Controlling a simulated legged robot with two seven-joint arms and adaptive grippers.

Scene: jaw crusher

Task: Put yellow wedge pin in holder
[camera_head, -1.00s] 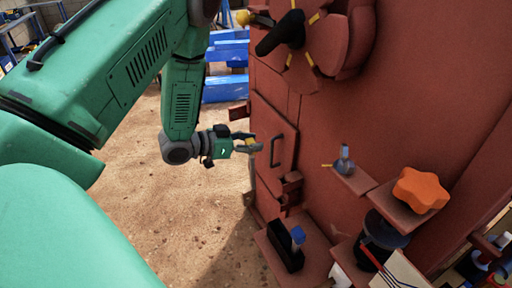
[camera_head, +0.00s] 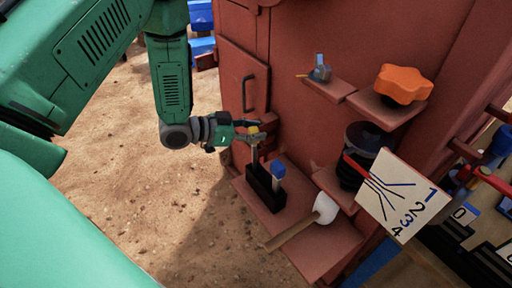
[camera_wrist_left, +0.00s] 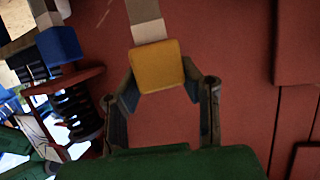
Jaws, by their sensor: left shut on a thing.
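My left gripper (camera_head: 248,136) is shut on the yellow wedge pin (camera_head: 254,130). In the left wrist view its yellow head (camera_wrist_left: 158,66) sits between the two fingers, with the pale shaft (camera_wrist_left: 148,22) pointing away from them. In the head view the shaft points down over the left part of the black holder (camera_head: 264,188). I cannot tell whether its tip is above the holder or inside its slot. A blue wedge pin (camera_head: 278,169) stands upright in the right part of the holder. My right gripper is not in view.
The holder stands on a red ledge (camera_head: 312,250) beside a white-headed mallet (camera_head: 325,208). Higher shelves carry an orange knob (camera_head: 403,83) and a small grey-blue item (camera_head: 320,70). A numbered board (camera_head: 400,200) stands at the right. Sandy ground at the left is free.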

